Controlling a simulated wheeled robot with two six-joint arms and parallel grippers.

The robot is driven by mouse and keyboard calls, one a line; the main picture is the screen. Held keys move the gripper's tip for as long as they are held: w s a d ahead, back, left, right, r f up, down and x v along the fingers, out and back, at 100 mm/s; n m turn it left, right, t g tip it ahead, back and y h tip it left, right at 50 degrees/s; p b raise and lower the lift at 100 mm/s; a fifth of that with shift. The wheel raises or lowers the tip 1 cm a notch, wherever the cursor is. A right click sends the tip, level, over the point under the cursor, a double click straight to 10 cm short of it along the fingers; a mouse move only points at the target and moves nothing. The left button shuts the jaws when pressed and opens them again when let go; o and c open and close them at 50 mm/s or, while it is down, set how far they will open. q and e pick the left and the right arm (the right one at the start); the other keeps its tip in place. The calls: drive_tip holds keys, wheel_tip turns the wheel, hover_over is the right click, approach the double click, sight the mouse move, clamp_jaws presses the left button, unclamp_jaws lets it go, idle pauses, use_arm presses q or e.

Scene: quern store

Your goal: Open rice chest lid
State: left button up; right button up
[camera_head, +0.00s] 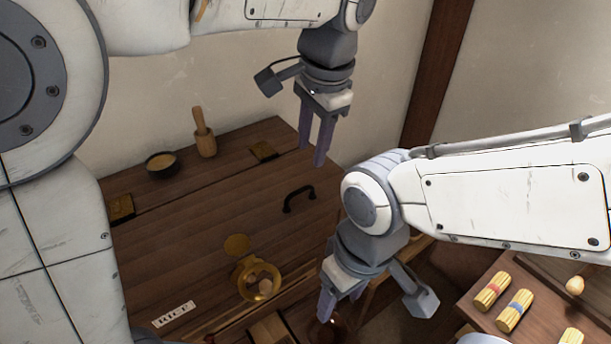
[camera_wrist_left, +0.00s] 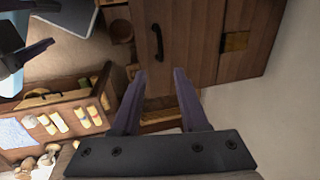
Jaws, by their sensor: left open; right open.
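The rice chest's brown plank lid (camera_head: 190,230) lies flat and shut in the head view. A black bar handle (camera_head: 298,198) stands on its right part; it also shows in the left wrist view (camera_wrist_left: 157,42). Brass hinge plates (camera_head: 121,207) sit along its back. A white RICE label (camera_head: 173,314) is at the front. My left gripper (camera_head: 313,156) is open and empty, above the lid's back right end, apart from the handle. My right gripper (camera_head: 339,312) is open, low by the chest's front right corner; its fingertips are partly hard to see.
A dark bowl (camera_head: 161,162) and a mortar with pestle (camera_head: 204,140) stand on the strip behind the lid. A brass ring-shaped item (camera_head: 260,282) lies near the front edge. A wooden tray (camera_head: 480,320) with tied bundles is at right. The wall is close behind.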

sight(304, 188)
use_arm(q)
drive_tip(key=f, duration=0.3)
drive_tip(key=w+f, duration=0.1)
drive_tip(key=f, duration=0.2)
drive_tip(key=a+f, duration=0.1)
drive_tip(key=f, duration=0.3)
drive_tip(key=shift+w+a, duration=0.1)
drive_tip(key=shift+w, duration=0.3)
clamp_jaws()
idle(0.9)
